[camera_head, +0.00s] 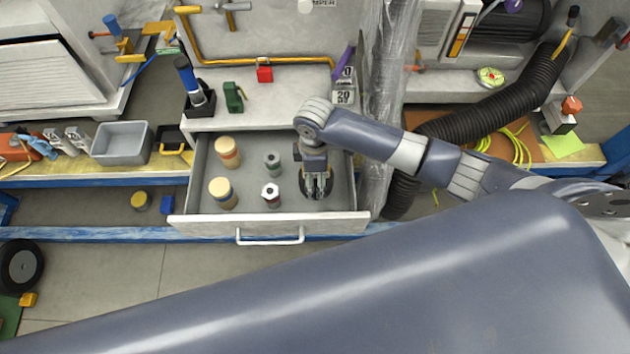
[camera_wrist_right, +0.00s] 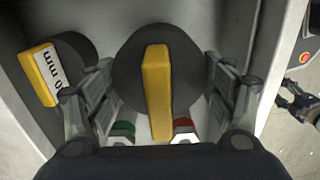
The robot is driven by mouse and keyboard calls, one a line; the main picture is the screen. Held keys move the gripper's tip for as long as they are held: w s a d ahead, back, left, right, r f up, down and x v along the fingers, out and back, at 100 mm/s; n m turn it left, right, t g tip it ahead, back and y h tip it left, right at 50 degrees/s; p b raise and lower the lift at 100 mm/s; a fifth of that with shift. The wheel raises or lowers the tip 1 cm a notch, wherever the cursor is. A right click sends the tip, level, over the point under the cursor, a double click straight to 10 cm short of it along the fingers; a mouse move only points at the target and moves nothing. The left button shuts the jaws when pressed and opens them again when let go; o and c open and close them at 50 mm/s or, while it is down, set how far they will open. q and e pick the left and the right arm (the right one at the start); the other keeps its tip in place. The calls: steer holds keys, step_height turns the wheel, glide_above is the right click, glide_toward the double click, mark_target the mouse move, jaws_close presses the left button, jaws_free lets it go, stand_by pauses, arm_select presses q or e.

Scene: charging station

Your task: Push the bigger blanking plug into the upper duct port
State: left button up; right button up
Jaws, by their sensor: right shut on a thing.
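My right gripper (camera_head: 316,190) reaches down into the open drawer (camera_head: 345,222), at its right side. In the right wrist view its fingers (camera_wrist_right: 160,75) stand on both sides of a round black plug with a yellow bar across it (camera_wrist_right: 155,85), shut on it. A second black plug with a yellow bar lettered "0 mm" (camera_wrist_right: 40,72) lies to the left and looks smaller in this view. In the head view the plugs are mostly hidden by the gripper. I cannot make out the upper duct port. A dark jointed part (camera_wrist_right: 297,103) at the wrist view's right edge may be my left gripper.
A plastic-wrapped post (camera_head: 378,90) rises close to the right. A black corrugated hose (camera_head: 490,120) lies at right. A grey bin (camera_head: 121,143) stands left.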

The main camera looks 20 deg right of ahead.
step_height(320, 180, up, 4)
steer(key=shift+r, duration=0.1)
steer(key=shift+r+p, duration=0.3)
steer(key=shift+p, duration=0.05)
step_height(320, 180, up, 7)
steer(key=p, duration=0.6)
steer(key=shift+r, duration=0.15)
steer(key=shift+w+d+r+m+b, duration=0.1)
steer(key=shift+w+d+m+b, duration=0.1)
steer(key=shift+m+b, duration=0.3)
steer(key=s+d+r+m+b, duration=0.2)
steer(key=s+r+m, duration=0.2)
steer(key=r+m, duration=0.3)
steer(key=s+d+r+m+b, duration=0.3)
steer(key=s+r+m, duration=0.1)
steer(key=r+m, duration=0.2)
steer(key=shift+s+d+r+m, duration=0.2)
steer(key=shift+d+r+m, duration=0.15)
steer(key=shift+r, duration=0.2)
